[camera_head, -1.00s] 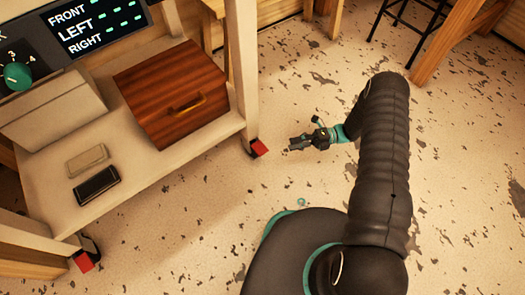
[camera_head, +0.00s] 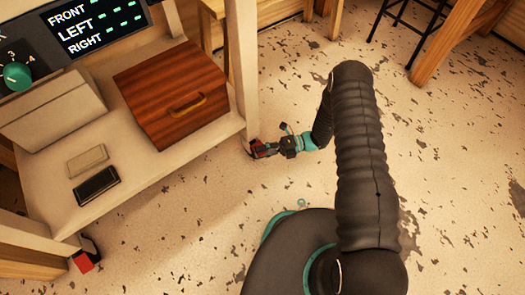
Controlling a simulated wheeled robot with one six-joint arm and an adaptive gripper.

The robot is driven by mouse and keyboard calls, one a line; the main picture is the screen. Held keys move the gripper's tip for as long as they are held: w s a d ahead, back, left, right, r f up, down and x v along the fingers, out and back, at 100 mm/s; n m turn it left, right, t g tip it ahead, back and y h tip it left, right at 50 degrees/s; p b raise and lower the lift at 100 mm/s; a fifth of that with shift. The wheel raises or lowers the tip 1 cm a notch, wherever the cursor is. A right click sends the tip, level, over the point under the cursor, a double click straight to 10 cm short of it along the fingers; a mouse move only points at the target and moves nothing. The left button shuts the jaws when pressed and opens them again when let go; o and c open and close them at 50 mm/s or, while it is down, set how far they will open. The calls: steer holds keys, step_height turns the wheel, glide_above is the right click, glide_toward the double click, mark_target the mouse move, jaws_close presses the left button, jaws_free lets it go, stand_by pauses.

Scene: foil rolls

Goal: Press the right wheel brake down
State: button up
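The right wheel brake (camera_head: 257,150) is a small red pedal at the foot of the cart's right front leg. My gripper (camera_head: 268,150) is low beside it, coming from the right, with its tips at the brake and partly covering it. They look in contact, but I cannot be sure. Whether the fingers are open or shut is too small to tell. Whether the pedal is up or down is also unclear. The left wheel brake (camera_head: 84,262) is a red pedal at the cart's other front leg, away from my gripper.
The white cart (camera_head: 160,190) holds a wooden drawer box (camera_head: 172,92), a light block (camera_head: 87,160) and a dark block (camera_head: 97,185) on its shelf. A panel above reads FRONT, LEFT, RIGHT beside a green knob (camera_head: 17,76). A stool (camera_head: 415,30) stands at the back. The speckled floor is clear.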

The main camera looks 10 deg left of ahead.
jaws_close()
steer(key=shift+f, duration=0.1)
steer(key=shift+f+n+g+y, duration=0.2)
steer(key=shift+f+n, duration=0.05)
steer(key=shift+n, duration=0.4)
steer(key=shift+f+n+g+y, duration=0.2)
steer(key=shift+f+n, duration=0.05)
steer(key=shift+n, duration=0.4)
steer(key=shift+w+a+f+n+g+y, duration=0.15)
steer(key=shift+f+n+g, duration=0.1)
steer(key=shift+n, duration=0.55)
steer(key=shift+a+f+n+g+y, duration=0.15)
steer(key=shift+f+n+g, duration=0.1)
steer(key=shift+n, duration=0.55)
steer(key=shift+d, duration=0.1)
